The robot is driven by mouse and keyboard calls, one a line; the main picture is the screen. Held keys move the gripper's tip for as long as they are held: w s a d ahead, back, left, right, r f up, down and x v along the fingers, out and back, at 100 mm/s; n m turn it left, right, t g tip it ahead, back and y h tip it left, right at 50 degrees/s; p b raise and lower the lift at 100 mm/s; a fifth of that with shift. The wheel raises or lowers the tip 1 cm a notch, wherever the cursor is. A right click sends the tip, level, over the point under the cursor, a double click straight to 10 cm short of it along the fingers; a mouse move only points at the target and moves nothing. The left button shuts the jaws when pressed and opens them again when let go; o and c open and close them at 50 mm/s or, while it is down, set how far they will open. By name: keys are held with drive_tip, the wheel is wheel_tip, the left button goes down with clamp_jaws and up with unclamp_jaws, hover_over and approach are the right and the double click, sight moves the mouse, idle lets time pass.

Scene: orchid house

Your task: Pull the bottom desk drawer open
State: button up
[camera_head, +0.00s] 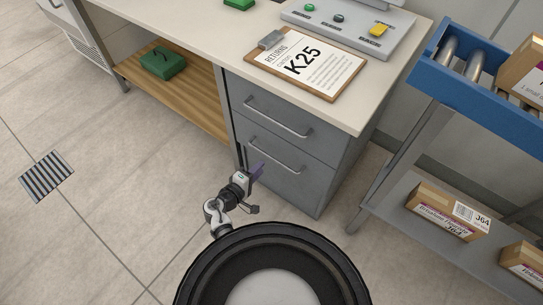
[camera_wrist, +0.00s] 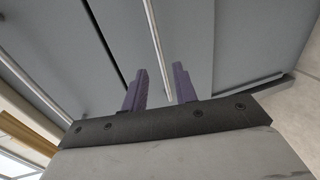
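The grey desk drawer unit stands under the worktop, with two bar handles showing in the head view. The bottom drawer (camera_head: 290,181) is shut, and its bar handle (camera_head: 275,155) runs across its upper part. My gripper (camera_head: 257,172) is low in front of the left side of this drawer, close to the handle's left end. In the wrist view my gripper (camera_wrist: 161,80) has its two purple fingers apart with nothing held. A light handle bar (camera_wrist: 155,45) runs between the fingers in that picture; I cannot tell whether it lies between them in depth.
The upper drawer (camera_head: 265,102) is shut. A clipboard (camera_head: 308,62) lies on the worktop above. A blue roller rack (camera_head: 460,70) with boxes (camera_head: 446,211) on its lower shelf stands to the right. A green case (camera_head: 163,63) sits on the wooden shelf. The floor at left is clear.

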sight(271, 157)
drive_tip(key=x, duration=0.8)
drive_tip(key=shift+w, duration=0.1)
clamp_jaws()
